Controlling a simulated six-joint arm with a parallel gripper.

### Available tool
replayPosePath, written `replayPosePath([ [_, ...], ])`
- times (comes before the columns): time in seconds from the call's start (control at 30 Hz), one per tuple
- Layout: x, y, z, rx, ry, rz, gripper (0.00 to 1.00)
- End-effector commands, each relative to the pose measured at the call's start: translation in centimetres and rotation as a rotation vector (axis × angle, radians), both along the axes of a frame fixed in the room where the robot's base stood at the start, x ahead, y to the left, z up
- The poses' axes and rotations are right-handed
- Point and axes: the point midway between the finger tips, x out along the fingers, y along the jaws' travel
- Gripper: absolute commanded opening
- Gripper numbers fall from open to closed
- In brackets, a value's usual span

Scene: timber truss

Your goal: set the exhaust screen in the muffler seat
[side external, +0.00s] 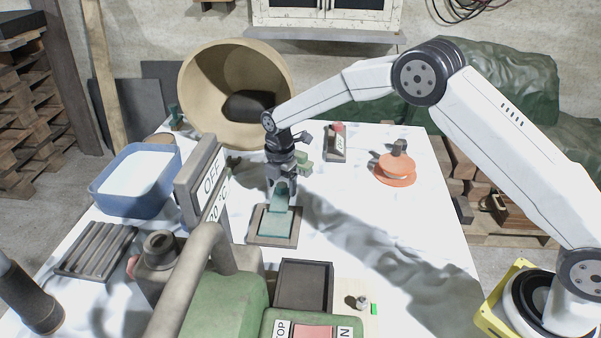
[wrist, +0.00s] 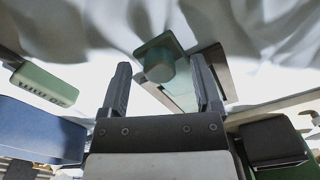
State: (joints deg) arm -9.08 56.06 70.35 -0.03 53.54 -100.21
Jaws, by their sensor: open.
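My gripper (side external: 280,186) points down over a teal block (side external: 276,203) that stands in a brown-framed tray (side external: 258,239) on the table. The fingers are open. A brown-grey housing with a round open top (side external: 159,246) stands at the front left, beside a bent grey pipe (side external: 203,246) and a green machine body (side external: 222,305). I cannot make out for certain which part is the exhaust screen or the muffler seat.
An upright OFF sign (side external: 199,180) stands left of my gripper. A blue tub (side external: 103,194) and a ridged rack (side external: 97,249) lie at left. A dark tray (side external: 304,285) is in front, a large tan bowl (side external: 200,90) behind.

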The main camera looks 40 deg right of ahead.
Motion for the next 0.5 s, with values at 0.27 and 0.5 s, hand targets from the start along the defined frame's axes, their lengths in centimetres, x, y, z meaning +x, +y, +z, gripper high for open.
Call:
replayPosePath([
  [0.27,0.00,0.00,0.03,0.000,0.000,0.000,0.47],
  [0.5,0.01,0.00,0.06,0.000,0.000,0.000,0.00],
])
